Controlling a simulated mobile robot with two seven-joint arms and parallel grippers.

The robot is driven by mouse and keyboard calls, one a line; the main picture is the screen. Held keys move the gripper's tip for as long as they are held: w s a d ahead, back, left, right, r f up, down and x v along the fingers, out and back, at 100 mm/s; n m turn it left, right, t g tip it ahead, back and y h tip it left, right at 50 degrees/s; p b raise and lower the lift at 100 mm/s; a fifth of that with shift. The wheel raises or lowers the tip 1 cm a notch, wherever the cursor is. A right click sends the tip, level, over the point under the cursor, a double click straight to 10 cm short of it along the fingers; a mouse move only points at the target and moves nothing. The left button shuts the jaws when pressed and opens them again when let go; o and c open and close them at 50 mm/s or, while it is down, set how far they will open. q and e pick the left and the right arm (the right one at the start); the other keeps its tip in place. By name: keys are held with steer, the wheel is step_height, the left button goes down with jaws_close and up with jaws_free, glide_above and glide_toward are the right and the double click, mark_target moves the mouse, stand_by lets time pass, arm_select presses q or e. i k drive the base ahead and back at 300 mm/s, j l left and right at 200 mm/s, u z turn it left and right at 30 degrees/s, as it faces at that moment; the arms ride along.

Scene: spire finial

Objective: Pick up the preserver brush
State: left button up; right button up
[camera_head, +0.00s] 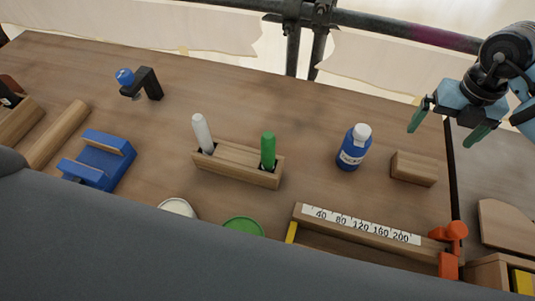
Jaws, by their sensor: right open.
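Two brush-like handles stand upright in a wooden holder (231,168) near the middle of the table: a white one (202,134) in the left slot and a green one (268,151) in the right slot. Their lower ends are hidden in the holder, and I cannot tell from a label which is the preserver brush. My right gripper (441,136) hangs at the upper right with its green-tipped fingers spread and nothing between them. It is well to the right of both handles and apart from them. My left gripper is not in view.
A blue bottle (353,148) with a white cap and a wooden block (414,168) stand between holder and right gripper. A numbered wooden gauge (361,230) with orange parts lies in front. A blue cradle (99,161) and black stand (148,82) are left. Scaffold pipes run behind.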

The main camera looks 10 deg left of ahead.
mark_target(269, 139)
steer(key=k+j, duration=0.3)
steer(key=k, duration=0.15)
steer(key=k+j, duration=0.35)
steer(key=k, duration=0.1)
